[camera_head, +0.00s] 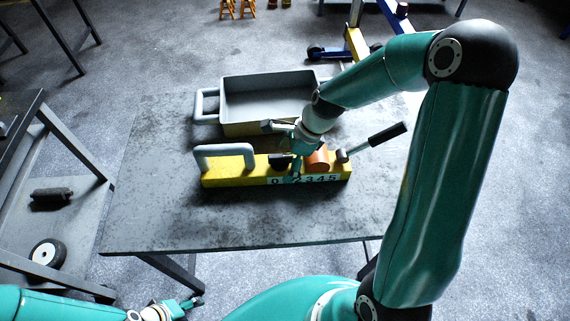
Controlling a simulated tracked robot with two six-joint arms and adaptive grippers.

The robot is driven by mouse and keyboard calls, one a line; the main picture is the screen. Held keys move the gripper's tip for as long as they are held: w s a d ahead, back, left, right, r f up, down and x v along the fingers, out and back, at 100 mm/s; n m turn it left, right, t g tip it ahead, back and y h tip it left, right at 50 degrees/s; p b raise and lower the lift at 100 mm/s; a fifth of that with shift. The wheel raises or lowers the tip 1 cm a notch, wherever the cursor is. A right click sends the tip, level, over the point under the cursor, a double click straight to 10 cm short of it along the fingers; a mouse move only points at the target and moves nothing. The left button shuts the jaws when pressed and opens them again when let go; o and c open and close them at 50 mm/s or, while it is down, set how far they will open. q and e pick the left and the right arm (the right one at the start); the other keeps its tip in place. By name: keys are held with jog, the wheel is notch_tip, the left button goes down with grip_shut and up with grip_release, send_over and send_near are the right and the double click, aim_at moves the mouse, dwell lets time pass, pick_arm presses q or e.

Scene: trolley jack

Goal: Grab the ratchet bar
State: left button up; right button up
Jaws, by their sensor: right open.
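The ratchet bar (388,133) is a thin grey rod with a black grip, sticking up and right from the right end of a yellow jack body (222,178) on the table. My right gripper (283,147) is open above the middle of the jack, left of the bar and apart from it. One finger points left and the other reaches down in front of the body; whether they touch it is unclear. My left gripper (186,304) is low at the bottom left, beyond the table's front edge and far from the bar. Its finger opening is too small to tell.
A grey-lined tray with a yellow outside and handles (207,105) stands behind the jack. The jack has a grey handle (222,149), an orange cylinder (317,158) and a number strip. The table (160,215) is bare at front and left. A shelf with a wheel (47,254) is at left.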

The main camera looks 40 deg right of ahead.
jog(key=shift+x, duration=0.8)
jog(key=c, duration=1.7)
jog(key=shift+w+r, duration=0.1)
jog(key=shift+c, duration=0.8)
jog(key=shift+r, duration=0.1)
